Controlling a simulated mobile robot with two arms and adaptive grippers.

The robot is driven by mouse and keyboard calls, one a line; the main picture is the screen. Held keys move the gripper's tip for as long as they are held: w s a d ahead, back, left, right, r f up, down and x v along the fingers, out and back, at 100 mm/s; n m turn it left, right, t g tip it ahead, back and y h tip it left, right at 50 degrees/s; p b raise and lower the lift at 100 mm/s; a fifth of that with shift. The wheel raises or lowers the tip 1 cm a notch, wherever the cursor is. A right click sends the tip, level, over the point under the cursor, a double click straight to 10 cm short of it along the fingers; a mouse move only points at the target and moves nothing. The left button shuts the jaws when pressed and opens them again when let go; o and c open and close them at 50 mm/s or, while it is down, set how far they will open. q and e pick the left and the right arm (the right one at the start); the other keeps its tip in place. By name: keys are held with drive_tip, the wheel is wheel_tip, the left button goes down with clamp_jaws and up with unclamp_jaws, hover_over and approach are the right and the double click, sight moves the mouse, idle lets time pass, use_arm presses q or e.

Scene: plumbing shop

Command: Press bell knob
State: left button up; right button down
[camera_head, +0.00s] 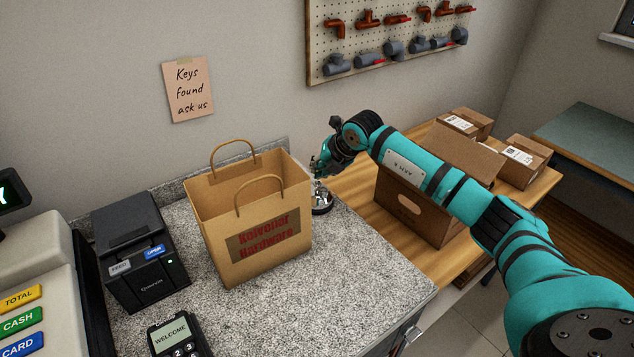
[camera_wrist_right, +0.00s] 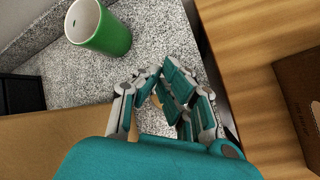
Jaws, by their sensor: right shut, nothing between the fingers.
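The bell (camera_head: 321,202), silver with a dark base, sits on the grey speckled counter just right of the paper bag. My right gripper (camera_head: 319,170) is directly above it with fingers pointing down, shut and empty. The fingers cover the bell's top, so I cannot tell whether they touch the knob. In the right wrist view the closed fingers (camera_wrist_right: 172,82) hide most of the bell; a small yellowish bit shows between them, and I cannot tell what it is. My left gripper is out of view.
The paper bag (camera_head: 222,245) stands close left of my right gripper. An open cardboard box (camera_head: 415,215) sits on the wooden table under my right arm. A green cup (camera_wrist_right: 105,38) shows in the wrist view. The counter's front right is clear.

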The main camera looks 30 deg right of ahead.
drive_tip(key=shift+f, duration=0.15)
idle(0.4)
drive_tip(key=shift+f+b, duration=0.3)
drive_tip(key=shift+b, duration=0.1)
drive_tip(key=shift+f, duration=0.2)
idle(0.3)
drive_tip(key=shift+r, duration=0.65)
wheel_tip(320, 180, up, 6)
drive_tip(key=p, duration=0.3)
drive_tip(key=shift+p, duration=0.3)
drive_tip(key=shift+s+f, duration=0.1)
idle(0.7)
